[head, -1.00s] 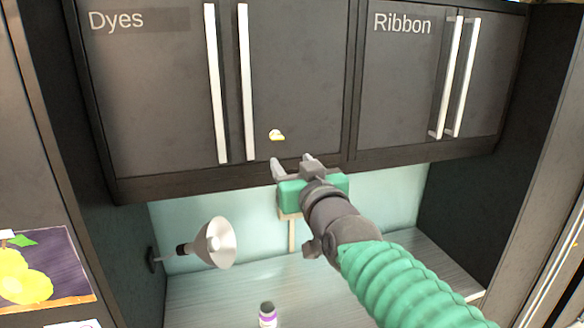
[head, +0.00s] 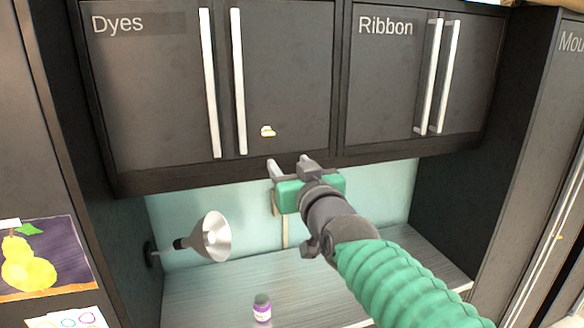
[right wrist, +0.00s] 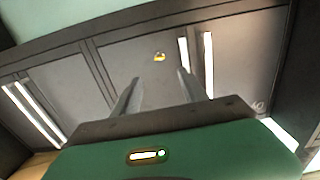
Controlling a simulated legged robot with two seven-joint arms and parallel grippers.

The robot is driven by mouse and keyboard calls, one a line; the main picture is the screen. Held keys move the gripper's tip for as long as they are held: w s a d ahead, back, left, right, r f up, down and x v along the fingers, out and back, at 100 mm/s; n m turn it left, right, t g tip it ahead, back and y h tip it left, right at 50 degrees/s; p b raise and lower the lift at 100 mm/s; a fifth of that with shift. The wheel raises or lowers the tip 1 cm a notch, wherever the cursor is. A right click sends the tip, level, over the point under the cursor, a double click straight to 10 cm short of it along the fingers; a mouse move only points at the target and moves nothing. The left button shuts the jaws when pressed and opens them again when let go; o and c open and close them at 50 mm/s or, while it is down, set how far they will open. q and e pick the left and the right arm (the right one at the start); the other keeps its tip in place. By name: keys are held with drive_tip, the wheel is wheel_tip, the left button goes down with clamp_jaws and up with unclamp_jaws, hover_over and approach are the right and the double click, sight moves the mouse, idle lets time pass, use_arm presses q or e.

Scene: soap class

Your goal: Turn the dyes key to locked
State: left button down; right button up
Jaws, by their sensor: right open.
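The Dyes cabinet (head: 158,95) hangs at the upper left in the head view, its two doors closed. Its small yellow and white key (head: 267,131) sits low on the right-hand door; in the head view it looks roughly level. The key also shows in the right wrist view (right wrist: 159,57), ahead and between the two fingers. My right gripper (head: 289,166) is open and empty, just below and right of the key in the head view, apart from it. My left gripper is not in view.
The Ribbon cabinet (head: 385,85) adjoins on the right, closed. Below, a lamp-like metal cone (head: 212,236) sticks out from the left wall. A purple-labelled bottle (head: 262,308) stands on the counter (head: 330,290). A pear picture (head: 35,262) is at left.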

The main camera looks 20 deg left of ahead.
drive_tip(key=b+v, duration=1)
drive_tip(key=v, duration=0.6)
drive_tip(key=shift+s, duration=0.25)
